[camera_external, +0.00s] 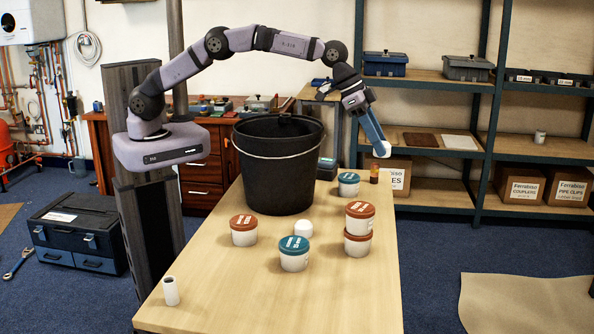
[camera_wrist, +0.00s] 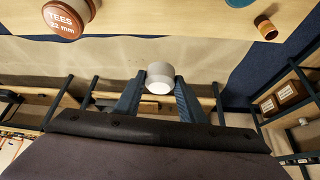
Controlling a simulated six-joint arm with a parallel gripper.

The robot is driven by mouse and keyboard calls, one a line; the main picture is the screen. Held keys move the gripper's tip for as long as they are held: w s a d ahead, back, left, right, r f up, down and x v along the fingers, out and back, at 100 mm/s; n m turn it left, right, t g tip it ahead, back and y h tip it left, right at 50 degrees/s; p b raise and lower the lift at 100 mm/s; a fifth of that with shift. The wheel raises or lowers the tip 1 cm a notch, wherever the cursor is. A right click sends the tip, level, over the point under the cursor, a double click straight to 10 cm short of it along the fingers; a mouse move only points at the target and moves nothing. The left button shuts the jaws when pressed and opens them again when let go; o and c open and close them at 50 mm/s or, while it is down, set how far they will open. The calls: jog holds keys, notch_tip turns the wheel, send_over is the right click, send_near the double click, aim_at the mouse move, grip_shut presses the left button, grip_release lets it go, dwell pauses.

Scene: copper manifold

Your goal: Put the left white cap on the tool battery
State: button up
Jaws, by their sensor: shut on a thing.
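My gripper (camera_external: 374,137) is beyond the table's far right corner, pointing down, and shut on a white cap (camera_external: 382,149). In the wrist view the held cap (camera_wrist: 160,75) sits between the tips of the two blue fingers (camera_wrist: 160,92), its bright round end showing. Another white cap (camera_external: 303,228) rests on the table among the tubs. A white tapered piece (camera_external: 170,291) stands at the table's near left. I cannot make out the tool battery for certain in either view.
A black bucket (camera_external: 278,165) fills the table's far left. Tubs stand around it: orange-lidded (camera_external: 244,230), teal-lidded (camera_external: 294,254), a stacked orange-lidded pair (camera_external: 359,229) and another teal-lidded one (camera_external: 348,184). A small brown cylinder (camera_external: 374,173) is near the far right edge. Shelves (camera_external: 435,188) stand behind.

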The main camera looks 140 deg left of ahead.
jog(key=s+a+r+n+g+y+p, duration=0.1)
jog(key=s+a+n, duration=0.1)
jog(key=s+a, duration=0.45)
jog(key=s+a+r+n, duration=0.1)
jog(key=s+a+n, duration=0.15)
jog(key=s, duration=0.75)
jog(key=s+a+r+n+g+y+p, duration=0.1)
jog(key=s+a, duration=0.4)
jog(key=s, duration=0.3)
jog(key=s+d, duration=0.1)
jog(key=s, duration=0.8)
jog(key=m+t+h, duration=0.3)
jog(key=m, duration=0.5)
send_over(330, 161)
jog(key=s, duration=0.2)
jog(key=shift+s+d+f, duration=0.1)
jog(key=shift+d+f, duration=0.05)
jog(key=shift+f, duration=1.1)
jog(key=shift+d+f, duration=0.15)
jog(key=shift+f, duration=1.05)
jog(key=shift+f, duration=0.1)
jog(key=shift+f+p, duration=1.2)
jog(key=shift+f, duration=3.7)
jog(key=shift+f, duration=0.15)
